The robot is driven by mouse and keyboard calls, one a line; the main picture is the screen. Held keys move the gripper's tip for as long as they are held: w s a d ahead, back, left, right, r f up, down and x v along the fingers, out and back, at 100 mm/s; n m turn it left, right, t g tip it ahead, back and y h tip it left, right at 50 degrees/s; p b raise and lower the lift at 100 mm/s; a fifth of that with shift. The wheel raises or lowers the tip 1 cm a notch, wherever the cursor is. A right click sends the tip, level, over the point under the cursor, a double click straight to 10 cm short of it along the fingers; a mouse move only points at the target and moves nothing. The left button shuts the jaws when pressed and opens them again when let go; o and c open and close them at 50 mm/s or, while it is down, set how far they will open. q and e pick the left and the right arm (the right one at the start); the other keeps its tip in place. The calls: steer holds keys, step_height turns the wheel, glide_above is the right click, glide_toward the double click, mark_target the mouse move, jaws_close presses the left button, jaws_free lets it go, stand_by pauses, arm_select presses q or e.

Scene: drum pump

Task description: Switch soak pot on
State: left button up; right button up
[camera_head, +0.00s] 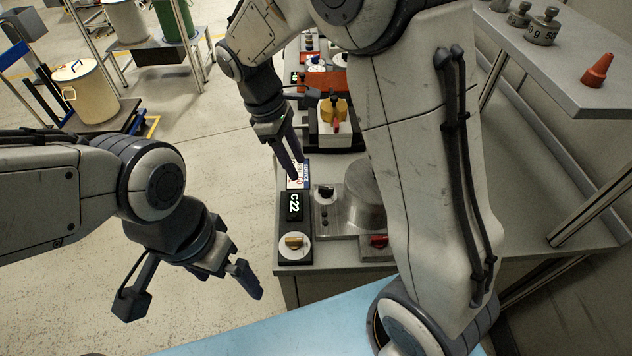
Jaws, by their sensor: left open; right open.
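A steel pot (362,200) stands on a metal base on the bench, partly hidden behind my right arm; I cannot tell for sure that it is the soak pot. The base has a dark knob (325,192) at its upper left and a red switch (378,241) near its front. Left of it is a black control box with a lit display (293,206) and a yellow knob (293,241). My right gripper (289,168) is open and empty, just above the box's far end. My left gripper (192,297) is open and empty, left of the bench over the floor.
A device with a yellow top (333,110) and orange parts stand further back on the bench. A shelf (565,75) at the right holds metal weights (541,26) and a red cone (596,70). A cream pot (85,92) stands on a cart at the left. Open floor lies between.

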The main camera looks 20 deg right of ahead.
steer(key=b, duration=0.1)
glide_toward(327, 187)
steer(key=a+r, duration=0.1)
steer(key=a, duration=0.1)
steer(key=shift+n+g+h, duration=0.3)
steer(key=shift+n+h, duration=0.1)
steer(key=shift+n, duration=0.1)
steer(key=x, duration=1)
steer(key=shift+w+d+p, duration=0.35)
jaws_close()
